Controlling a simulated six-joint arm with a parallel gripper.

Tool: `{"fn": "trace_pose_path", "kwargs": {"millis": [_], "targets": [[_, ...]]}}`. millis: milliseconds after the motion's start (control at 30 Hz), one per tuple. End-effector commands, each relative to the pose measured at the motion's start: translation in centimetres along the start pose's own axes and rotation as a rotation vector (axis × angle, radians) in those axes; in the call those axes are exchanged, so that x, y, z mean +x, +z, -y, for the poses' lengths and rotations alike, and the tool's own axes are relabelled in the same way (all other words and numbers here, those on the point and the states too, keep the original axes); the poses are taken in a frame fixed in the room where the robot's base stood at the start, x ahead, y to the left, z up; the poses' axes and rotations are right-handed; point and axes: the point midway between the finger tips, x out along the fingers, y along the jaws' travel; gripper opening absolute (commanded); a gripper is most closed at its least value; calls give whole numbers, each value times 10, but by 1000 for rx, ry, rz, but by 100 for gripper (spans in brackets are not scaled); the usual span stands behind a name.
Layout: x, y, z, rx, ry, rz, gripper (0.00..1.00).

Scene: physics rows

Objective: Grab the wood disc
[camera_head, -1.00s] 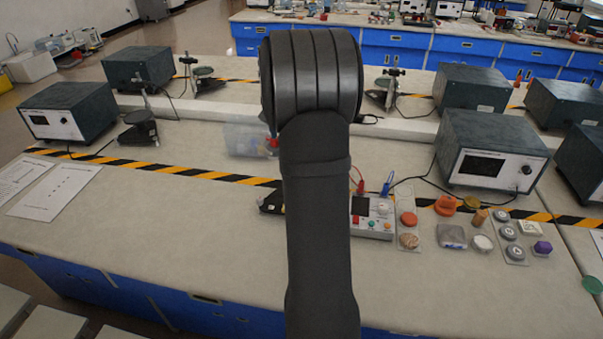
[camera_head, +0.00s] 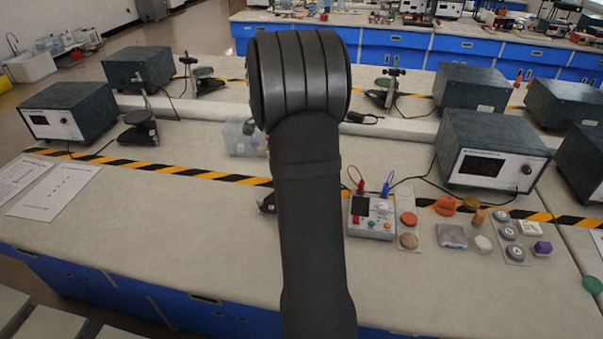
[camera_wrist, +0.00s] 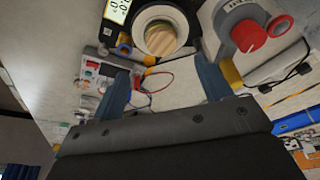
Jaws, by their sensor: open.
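In the wrist view, a round, pale yellow disc with wood-like stripes (camera_wrist: 160,39) sits inside a white ring with a black outer rim. It looks like the wood disc. My gripper (camera_wrist: 160,70) is open, its two blue-grey fingers spread apart with nothing between them. The disc lies beyond the fingertips, roughly in line with the gap. In the head view my arm hides the gripper and this disc. A tan speckled disc (camera_head: 408,241) also shows there, right of the arm; I cannot tell its material.
A control box with red and blue leads (camera_head: 372,214) stands right of my arm. Several small pieces, including a grey block (camera_head: 452,236), lie farther right. In the wrist view, a red-knobbed device (camera_wrist: 248,36) and a meter (camera_wrist: 117,10) flank the disc. The left bench is mostly clear.

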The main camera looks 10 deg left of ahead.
Motion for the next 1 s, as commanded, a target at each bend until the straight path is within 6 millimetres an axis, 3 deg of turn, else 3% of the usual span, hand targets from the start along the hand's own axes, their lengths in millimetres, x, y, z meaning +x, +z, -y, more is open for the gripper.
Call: {"fn": "trace_pose_path", "kwargs": {"millis": [133, 467, 733, 1000], "targets": [[27, 0, 0, 0, 2, 1, 71], [49, -1, 0, -1, 1, 1, 71], [87, -4, 1, 0, 1, 1, 71], [92, -4, 2, 0, -1, 0, 71]]}}
